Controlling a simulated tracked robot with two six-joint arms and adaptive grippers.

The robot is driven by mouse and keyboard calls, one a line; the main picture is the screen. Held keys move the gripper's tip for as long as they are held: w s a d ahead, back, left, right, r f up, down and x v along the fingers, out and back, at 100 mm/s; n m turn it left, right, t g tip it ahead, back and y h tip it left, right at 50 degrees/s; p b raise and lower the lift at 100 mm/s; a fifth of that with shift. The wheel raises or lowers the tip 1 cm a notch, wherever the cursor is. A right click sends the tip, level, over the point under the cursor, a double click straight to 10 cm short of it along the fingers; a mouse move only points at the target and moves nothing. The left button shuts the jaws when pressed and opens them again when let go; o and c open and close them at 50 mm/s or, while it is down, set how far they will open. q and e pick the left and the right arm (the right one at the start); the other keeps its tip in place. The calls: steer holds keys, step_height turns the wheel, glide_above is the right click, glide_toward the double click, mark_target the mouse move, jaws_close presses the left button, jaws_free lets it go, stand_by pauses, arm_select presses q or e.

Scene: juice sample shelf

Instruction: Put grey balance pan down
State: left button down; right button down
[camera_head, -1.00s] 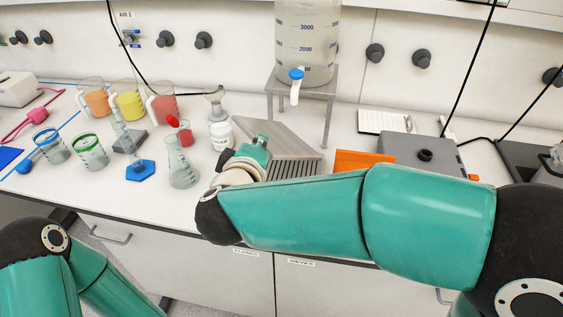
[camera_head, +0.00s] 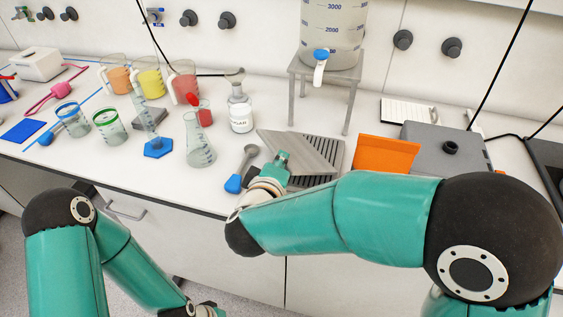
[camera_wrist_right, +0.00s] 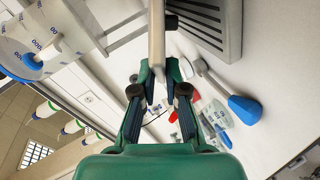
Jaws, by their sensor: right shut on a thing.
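The grey balance pan (camera_head: 295,149) is a flat plate, held tilted above a grey grooved rack (camera_head: 322,181) in the head view. In the right wrist view the pan (camera_wrist_right: 157,38) shows edge-on, as a narrow strip between the fingertips. My right gripper (camera_head: 281,162) is shut on the pan's near edge; its fingers also show in the right wrist view (camera_wrist_right: 157,82). The pan hides part of the rack, and I cannot tell whether the two touch. A grey box (camera_head: 420,145) with a black round stub on top stands to the right. My left gripper is out of view.
A blue-handled spoon (camera_head: 237,181) lies left of my right wrist. A conical flask (camera_head: 199,150), a white jar (camera_head: 241,118) and several beakers stand further left. An orange block (camera_head: 386,154) sits right of the rack. A tank stand (camera_head: 326,72) rises behind.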

steer(key=c, duration=1.2)
jaws_free()
steer(key=v, duration=1.2)
steer(key=shift+p, duration=0.3)
